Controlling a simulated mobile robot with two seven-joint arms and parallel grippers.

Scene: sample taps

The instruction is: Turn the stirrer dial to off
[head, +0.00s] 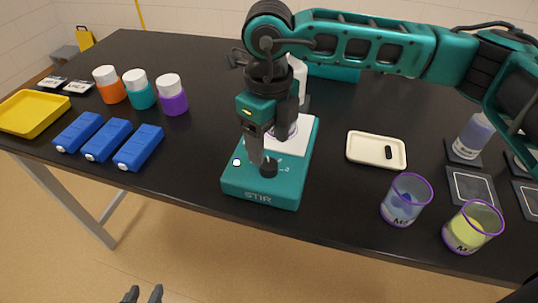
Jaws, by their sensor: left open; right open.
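The teal stirrer (235,184), marked STIR on its front, stands near the table's front edge. Its black dial (268,170) is on the front part of the top, with a "2" mark to its right and a white spot to its left. The dial's setting cannot be made out. My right gripper (267,150) is open and points down just above or at the dial; contact cannot be told. It hides part of the white plate and of a vessel on it. My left gripper (143,294) is open and empty at the bottom edge, away from the table.
A cream tray (355,158) with a small black item and two purple-rimmed cups (406,199) (472,226) stand right of the stirrer. Blue boxes (108,140), lidded jars (140,90) and a yellow tray (32,112) are at left. A white bottle (298,75) stands behind.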

